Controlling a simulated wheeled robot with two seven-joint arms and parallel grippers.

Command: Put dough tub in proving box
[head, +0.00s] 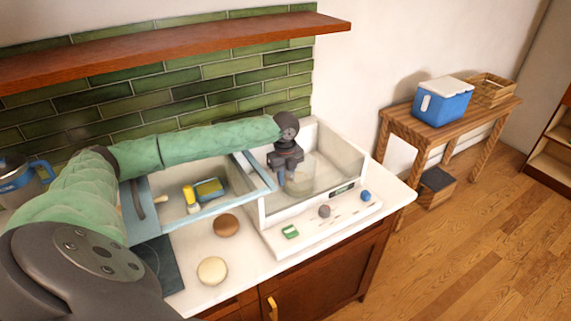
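The dough tub (303,180) is a clear, pale round tub. It is upright inside the white proving box (263,212), which has low walls, an open top and a front panel with knobs. My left gripper (285,176) reaches down into the box from the left, at the tub's left rim. Its dark fingers overlap the tub's edge, and I cannot tell whether they grip the rim or are apart from it. The tub's base is partly hidden behind the box's front wall. My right gripper is not in view.
Left of the box is a blue-edged basin (165,182) with a yellow bottle (191,199) and sponge (209,189). Two round pieces, brown (226,225) and cream (212,270), lie on the counter. A wooden shelf (170,43) hangs above. A wooden table (400,117) holds a blue cooler (443,106).

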